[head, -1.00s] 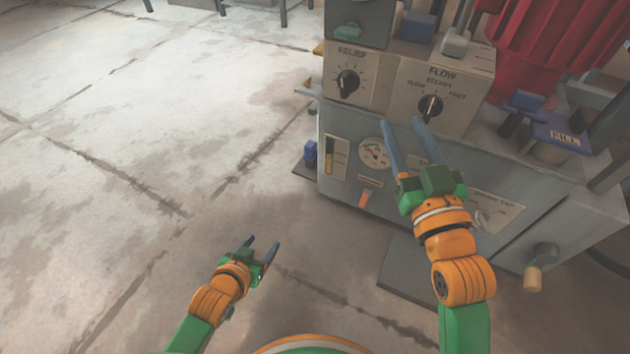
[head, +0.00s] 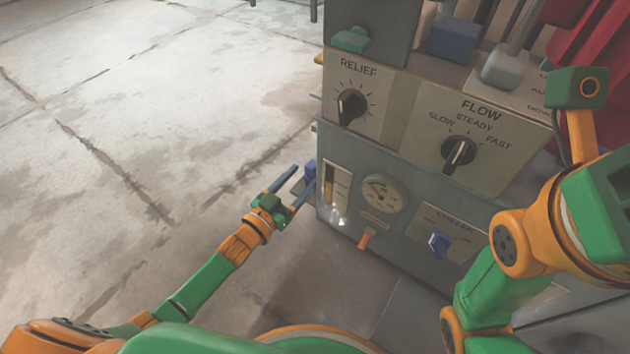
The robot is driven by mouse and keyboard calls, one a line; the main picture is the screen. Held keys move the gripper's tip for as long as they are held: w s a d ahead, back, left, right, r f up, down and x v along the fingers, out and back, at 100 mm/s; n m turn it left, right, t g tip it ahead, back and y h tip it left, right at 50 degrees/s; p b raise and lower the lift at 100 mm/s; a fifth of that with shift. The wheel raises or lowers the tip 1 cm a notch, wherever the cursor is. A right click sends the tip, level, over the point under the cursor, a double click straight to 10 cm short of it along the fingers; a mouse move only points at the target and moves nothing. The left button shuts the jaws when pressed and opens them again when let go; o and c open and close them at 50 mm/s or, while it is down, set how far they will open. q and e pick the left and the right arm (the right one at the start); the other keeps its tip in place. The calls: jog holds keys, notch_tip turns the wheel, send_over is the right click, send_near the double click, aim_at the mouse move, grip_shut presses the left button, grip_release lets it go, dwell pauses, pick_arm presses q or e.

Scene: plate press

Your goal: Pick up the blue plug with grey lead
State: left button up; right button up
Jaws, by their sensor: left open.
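A small blue block (head: 309,169), which looks like the blue plug, is on a small ledge at the left side of the grey machine. I cannot make out its grey lead. My left gripper (head: 296,178) is open, its two blue-grey fingers pointing at the block. The fingertips are close to the block; I cannot tell whether it lies between them or if they touch it. The fingers partly cover the ledge. My right arm is at the right, but its gripper fingers do not show.
The machine (head: 400,222) fills the right side, with a relief knob (head: 350,105), a flow knob (head: 459,153), a gauge (head: 384,193), an orange lever (head: 366,239) and a blue knob (head: 439,244) on its front. The concrete floor at left is clear.

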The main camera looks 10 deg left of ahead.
aim_at(309, 171)
pick_arm(q)
jog(key=x, duration=0.1)
jog(key=b+x, duration=0.1)
jog(key=x, duration=0.1)
jog(key=shift+f, duration=0.25)
jog(key=shift+w+r, duration=0.15)
jog(key=shift+w, duration=0.05)
jog(key=shift+r, duration=0.1)
grip_shut()
